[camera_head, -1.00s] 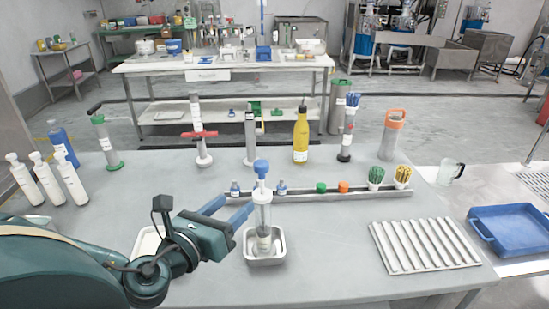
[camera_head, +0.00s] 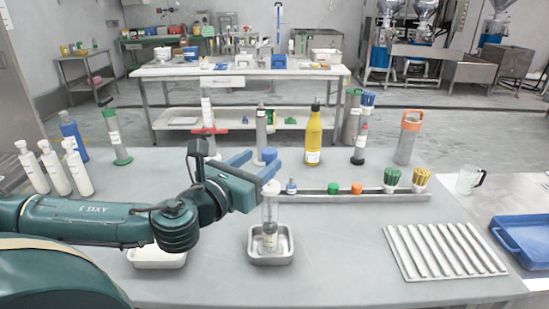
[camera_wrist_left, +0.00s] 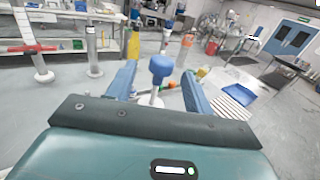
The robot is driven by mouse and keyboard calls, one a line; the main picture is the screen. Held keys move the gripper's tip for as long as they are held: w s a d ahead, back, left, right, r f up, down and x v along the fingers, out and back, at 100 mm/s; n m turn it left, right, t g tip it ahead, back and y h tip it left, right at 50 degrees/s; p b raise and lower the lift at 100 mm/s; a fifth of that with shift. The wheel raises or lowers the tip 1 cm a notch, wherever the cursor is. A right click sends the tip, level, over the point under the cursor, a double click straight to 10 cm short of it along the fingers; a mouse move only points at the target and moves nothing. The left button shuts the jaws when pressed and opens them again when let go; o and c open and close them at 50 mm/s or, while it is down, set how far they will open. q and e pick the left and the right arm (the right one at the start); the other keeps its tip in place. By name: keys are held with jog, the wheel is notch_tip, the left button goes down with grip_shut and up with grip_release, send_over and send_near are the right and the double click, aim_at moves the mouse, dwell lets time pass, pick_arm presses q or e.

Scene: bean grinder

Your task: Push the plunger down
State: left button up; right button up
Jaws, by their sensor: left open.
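The plunger's blue knob (camera_head: 268,156) sits on top of a clear upright cylinder (camera_head: 270,212). The cylinder stands in a small metal tray (camera_head: 286,250) on the grey table. My left gripper (camera_head: 258,163) is at knob height, with its blue fingers open. In the left wrist view the blue knob (camera_wrist_left: 161,68) and its white stem show between the two open fingertips (camera_wrist_left: 160,76), with gaps on both sides. Part of the knob's surroundings is hidden by the fingers in the head view. My right gripper does not show.
A rail (camera_head: 330,195) with green and orange caps and brush cups lies behind the cylinder. A yellow bottle (camera_head: 313,138) stands farther back. A ridged metal rack (camera_head: 445,250) lies at right. White bottles (camera_head: 53,165) stand at left.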

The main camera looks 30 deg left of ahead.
aim_at(274, 151)
pick_arm(q)
jog(key=shift+w+d+p, duration=0.15)
jog(key=shift+w+p, duration=0.6)
jog(key=shift+w, duration=2.35)
grip_shut()
